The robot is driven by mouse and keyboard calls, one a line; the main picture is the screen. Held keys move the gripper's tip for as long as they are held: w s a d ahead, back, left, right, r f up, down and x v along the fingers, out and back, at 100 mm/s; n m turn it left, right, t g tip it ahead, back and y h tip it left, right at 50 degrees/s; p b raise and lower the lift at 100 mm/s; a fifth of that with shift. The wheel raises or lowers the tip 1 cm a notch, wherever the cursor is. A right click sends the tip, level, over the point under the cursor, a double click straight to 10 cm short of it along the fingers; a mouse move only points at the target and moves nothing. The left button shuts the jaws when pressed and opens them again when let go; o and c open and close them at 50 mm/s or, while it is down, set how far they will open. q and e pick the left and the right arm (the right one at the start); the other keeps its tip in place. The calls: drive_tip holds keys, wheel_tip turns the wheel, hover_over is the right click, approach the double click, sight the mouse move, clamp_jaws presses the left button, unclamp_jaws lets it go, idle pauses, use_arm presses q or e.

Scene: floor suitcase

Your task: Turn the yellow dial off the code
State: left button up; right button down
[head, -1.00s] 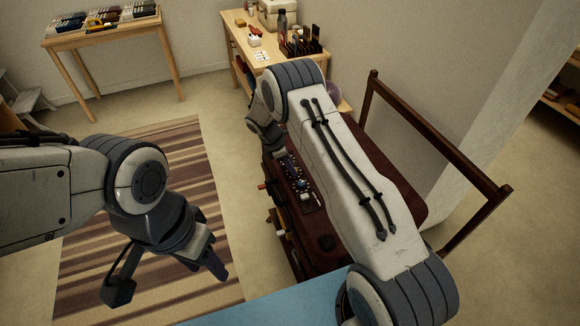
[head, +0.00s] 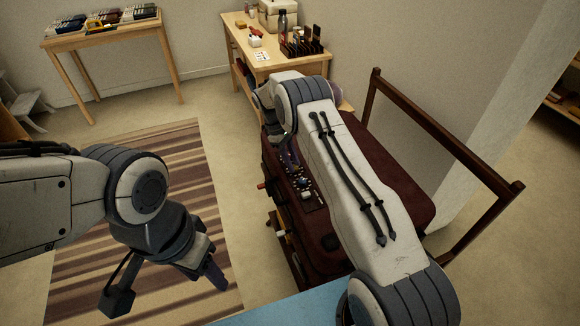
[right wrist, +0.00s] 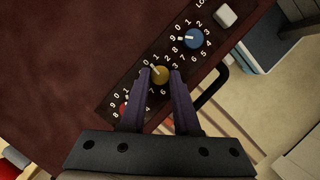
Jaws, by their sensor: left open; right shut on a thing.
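The yellow dial (right wrist: 160,75) sits on the dark code panel of the maroon suitcase (right wrist: 65,50), between a blue dial (right wrist: 194,38) and a red dial (right wrist: 124,107). Its pale pointer mark faces upper left; the exact number is hard to read. My right gripper (right wrist: 160,76) is shut on the yellow dial, one purple finger on each side. The red dial is partly hidden by a finger. In the head view the right gripper (head: 289,160) is small and partly covered by my arm. My left gripper (head: 215,275) is open and empty over the striped rug.
A pale square button (right wrist: 226,15) lies beyond the blue dial. The suitcase (head: 385,165) rests beside a dark wooden frame (head: 450,160). A wooden table (head: 235,40) with tools and a box stands behind. A blue surface (head: 285,308) is in front; the striped rug (head: 180,160) is clear.

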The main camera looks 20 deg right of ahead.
drive_tip(key=m, duration=0.1)
drive_tip(key=m+y+b, duration=0.1)
drive_tip(key=m, duration=0.1)
drive_tip(key=shift+w+d+g, duration=0.1)
drive_tip(key=shift+d+g, duration=0.3)
drive_tip(key=shift+d+m+y+b, duration=0.1)
drive_tip(key=shift+m+y+b, duration=0.25)
drive_tip(key=shift+m, duration=0.95)
drive_tip(key=c, duration=0.6)
unclamp_jaws()
drive_tip(key=shift+c, duration=0.2)
